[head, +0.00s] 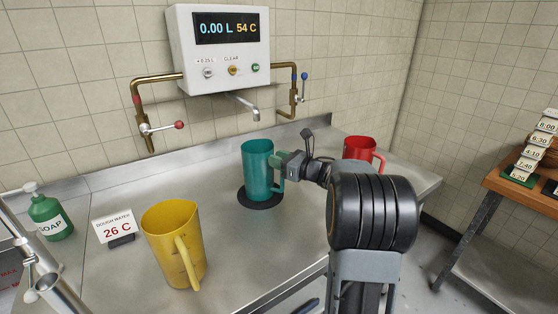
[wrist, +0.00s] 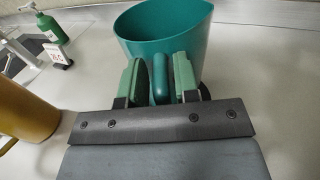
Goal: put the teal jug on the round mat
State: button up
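The teal jug (head: 257,168) stands upright over the black round mat (head: 262,203) on the steel counter, under the spout. Its base appears to rest within the mat, whose rim shows around it. My gripper (head: 283,166) reaches in from the right at the jug's handle. The contact under the jug is partly hidden.
A yellow jug (head: 172,245) stands front left, and a red jug (head: 358,148) stands behind my arm. A dough water sign (head: 113,229) and a green soap bottle (head: 48,216) are at the left. The spout (head: 243,104) hangs just above the teal jug.

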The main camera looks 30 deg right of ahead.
jog(key=shift+o, duration=1)
jog(key=shift+r, duration=0.15)
